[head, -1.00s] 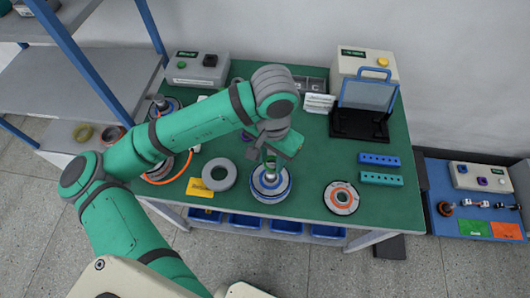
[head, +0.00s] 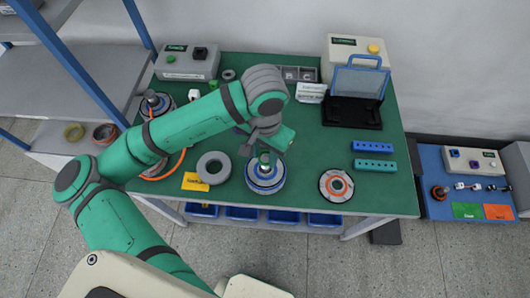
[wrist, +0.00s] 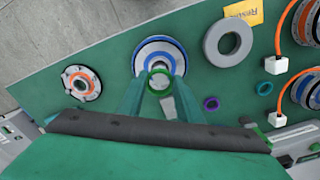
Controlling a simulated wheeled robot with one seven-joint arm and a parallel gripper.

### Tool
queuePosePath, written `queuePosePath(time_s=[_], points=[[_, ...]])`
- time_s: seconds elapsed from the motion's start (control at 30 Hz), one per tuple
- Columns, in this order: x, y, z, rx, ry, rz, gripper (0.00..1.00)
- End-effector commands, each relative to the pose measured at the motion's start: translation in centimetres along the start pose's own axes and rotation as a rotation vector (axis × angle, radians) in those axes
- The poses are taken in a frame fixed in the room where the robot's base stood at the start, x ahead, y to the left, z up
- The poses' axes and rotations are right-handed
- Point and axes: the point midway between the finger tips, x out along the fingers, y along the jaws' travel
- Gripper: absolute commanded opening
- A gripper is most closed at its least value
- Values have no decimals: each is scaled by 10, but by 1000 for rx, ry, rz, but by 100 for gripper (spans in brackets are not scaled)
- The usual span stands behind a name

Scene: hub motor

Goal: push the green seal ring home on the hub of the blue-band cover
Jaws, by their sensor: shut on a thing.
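The blue-band cover (head: 265,180) lies on the green table near its front edge, and its hub points up. It shows beyond my fingers in the wrist view (wrist: 177,45). My gripper (wrist: 160,84) is shut on the green seal ring (wrist: 160,73), with one finger on each side. In the head view my gripper (head: 266,158) is over the cover's hub. In the wrist view the ring overlaps the near side of the cover. I cannot tell whether the ring is around the hub or just above it. My fingers hide part of the hub.
A thick grey ring (head: 214,170) and a yellow tag (head: 195,182) lie left of the cover. An orange-banded cover (head: 336,186) lies to the right. Blue and teal blocks (head: 374,147) lie farther right. A purple ring (wrist: 210,103) and a small green ring (wrist: 264,88) lie nearby.

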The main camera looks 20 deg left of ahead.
Motion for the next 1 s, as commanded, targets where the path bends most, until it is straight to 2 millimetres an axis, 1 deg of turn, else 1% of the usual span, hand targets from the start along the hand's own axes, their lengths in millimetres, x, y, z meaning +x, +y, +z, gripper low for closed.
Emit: queuePosePath(time_s=[0.6, 1.0], points=[[23, 0, 1, 0, 0, 1, 3], [25, 0, 1, 0, 0, 0, 3]])
